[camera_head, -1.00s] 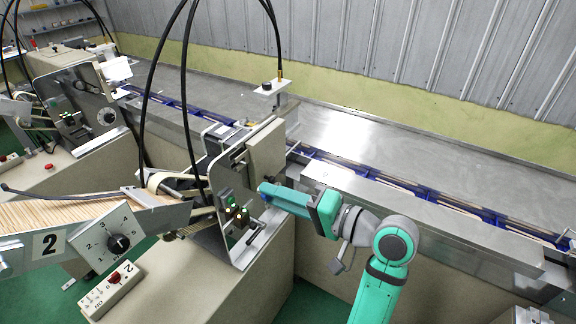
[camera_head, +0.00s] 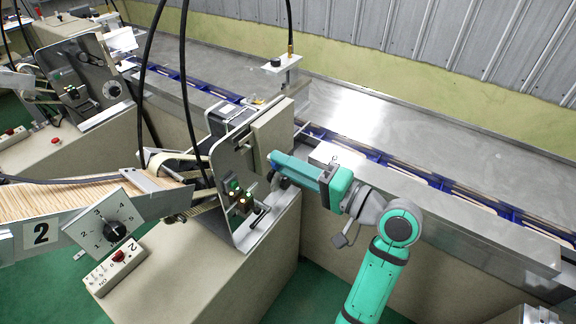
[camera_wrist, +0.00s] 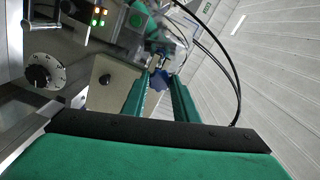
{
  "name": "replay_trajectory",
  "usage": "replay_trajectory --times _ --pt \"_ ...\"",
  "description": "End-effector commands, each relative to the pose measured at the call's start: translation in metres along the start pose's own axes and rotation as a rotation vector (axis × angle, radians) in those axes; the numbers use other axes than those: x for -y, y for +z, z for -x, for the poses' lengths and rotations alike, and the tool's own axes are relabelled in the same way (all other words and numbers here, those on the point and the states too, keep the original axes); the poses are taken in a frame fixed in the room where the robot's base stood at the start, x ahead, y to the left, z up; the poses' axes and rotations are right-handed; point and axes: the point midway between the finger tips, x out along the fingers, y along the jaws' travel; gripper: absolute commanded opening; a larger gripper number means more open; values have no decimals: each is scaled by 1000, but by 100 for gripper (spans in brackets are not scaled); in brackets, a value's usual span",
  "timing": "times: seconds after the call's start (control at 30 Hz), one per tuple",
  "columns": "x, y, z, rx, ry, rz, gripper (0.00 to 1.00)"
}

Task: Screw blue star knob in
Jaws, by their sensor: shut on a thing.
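The blue star knob (camera_wrist: 160,80) shows in the wrist view between my fingertips. My gripper (camera_wrist: 160,84) is shut on it, with one green finger on each side. The knob sits in front of the wrapping machine's mechanism; how far its shaft is in cannot be seen. In the head view my gripper (camera_head: 274,166) reaches left to the right side of the machine's metal panel (camera_head: 230,165).
A panel with lit buttons (camera_head: 238,198) is close left of my gripper. A dial (camera_head: 114,230) and a switch box (camera_head: 117,264) are further left. A conveyor (camera_head: 410,172) runs behind my arm. Black cables hang above the machine.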

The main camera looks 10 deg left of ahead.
Motion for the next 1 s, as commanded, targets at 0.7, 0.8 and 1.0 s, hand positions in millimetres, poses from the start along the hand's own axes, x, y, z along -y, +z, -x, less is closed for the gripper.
replay_trajectory --times 0.7,0.8,1.0 --pt "0 1 -46 2 -1 0 5" --pt "0 1 -47 2 0 0 5" --pt "0 1 -46 2 0 0 5"
